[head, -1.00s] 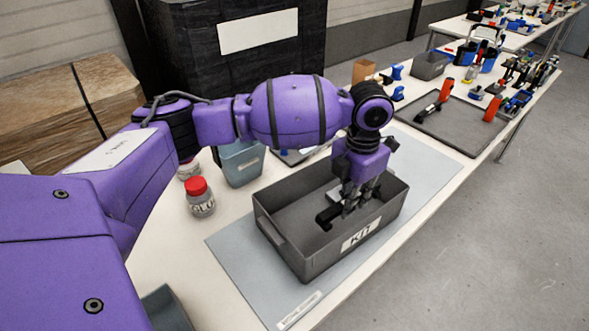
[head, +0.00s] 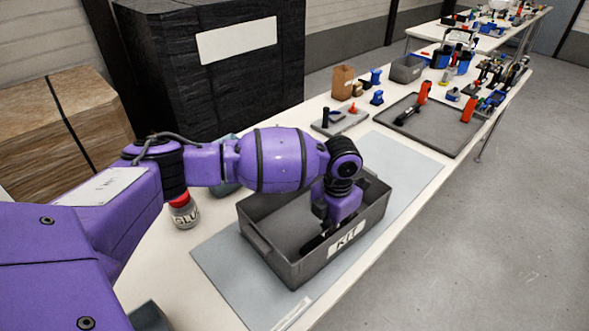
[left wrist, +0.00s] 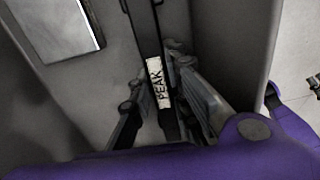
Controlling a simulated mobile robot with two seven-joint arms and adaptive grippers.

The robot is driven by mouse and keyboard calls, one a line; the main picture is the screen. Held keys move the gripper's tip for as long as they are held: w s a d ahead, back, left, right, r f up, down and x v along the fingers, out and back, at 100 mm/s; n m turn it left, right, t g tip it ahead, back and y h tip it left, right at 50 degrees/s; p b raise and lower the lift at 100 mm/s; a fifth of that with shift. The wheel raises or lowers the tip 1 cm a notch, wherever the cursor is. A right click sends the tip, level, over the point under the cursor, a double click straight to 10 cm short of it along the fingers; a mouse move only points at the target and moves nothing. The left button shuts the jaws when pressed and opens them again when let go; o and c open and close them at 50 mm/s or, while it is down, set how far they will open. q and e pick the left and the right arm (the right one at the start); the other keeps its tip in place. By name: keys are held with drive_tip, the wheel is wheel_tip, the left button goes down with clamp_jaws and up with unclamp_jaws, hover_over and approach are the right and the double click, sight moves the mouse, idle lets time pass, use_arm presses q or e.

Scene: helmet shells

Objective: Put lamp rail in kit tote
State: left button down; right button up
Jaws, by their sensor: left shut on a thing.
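The kit tote (head: 262,238) is a grey open box with a KIT label, on a pale blue-grey mat. My left gripper (left wrist: 160,90) is down inside it, its fingers mostly hidden by the wrist and tote wall in the head view. It is shut on the lamp rail (left wrist: 148,35), a long black bar with a white PEAK label, low between the tote walls. A short black part of the rail (head: 312,243) shows in the head view. Whether the rail touches the tote floor is unclear. My right gripper is not in view.
A red-capped glue jar (head: 184,212) stands left of the tote. A dark tray (head: 432,125) with orange-handled tools lies further back. The mat (head: 405,160) is bare behind the tote.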

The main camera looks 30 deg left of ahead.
use_arm(q)
drive_tip(key=c, duration=1.7)
unclamp_jaws()
drive_tip(key=shift+o, duration=0.2)
wheel_tip(320, 180, up, 12)
drive_tip(key=shift+r, duration=0.2)
